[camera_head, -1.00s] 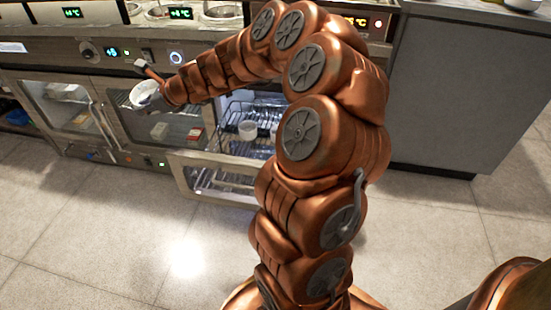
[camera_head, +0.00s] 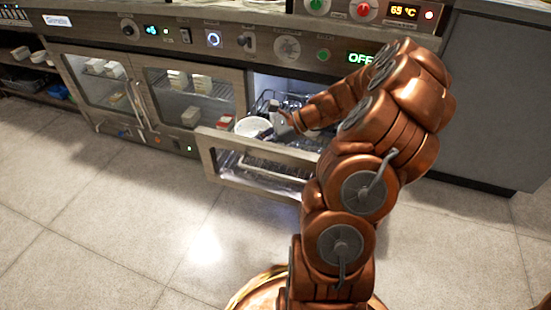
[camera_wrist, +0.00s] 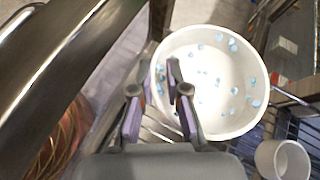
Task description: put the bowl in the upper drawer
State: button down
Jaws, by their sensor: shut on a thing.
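The white bowl (camera_head: 252,126), with blue flecks inside it in the wrist view (camera_wrist: 205,85), is over the open drawer near its left inner side. My gripper (camera_head: 284,121) is at the bowl's right side in the head view. In the wrist view my gripper (camera_wrist: 155,98) is shut on the bowl's near rim. The pulled-out drawer (camera_head: 225,147) has a glazed front and wire racks inside. Whether the bowl touches the rack is unclear.
A smaller white cup (camera_wrist: 283,160) stands on the wire rack beside the bowl. Closed glass cabinet doors (camera_head: 195,95) are left of the drawer. A grey counter block (camera_head: 495,100) stands at the right. The tiled floor in front is clear.

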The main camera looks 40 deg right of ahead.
notch_tip(320, 180, down, 8)
jog(key=b, duration=0.3)
jog(key=shift+f, duration=0.2)
jog(key=c, duration=1.1)
grip_release()
jog(key=shift+d+r, duration=0.2)
jog(key=shift+r, duration=0.05)
jog(key=p+v, duration=0.4)
jog(key=v, duration=0.6)
jog(key=shift+s+d+r+p, duration=0.3)
jog(key=shift+s+d+p, duration=0.1)
jog(key=shift+s+d, duration=0.1)
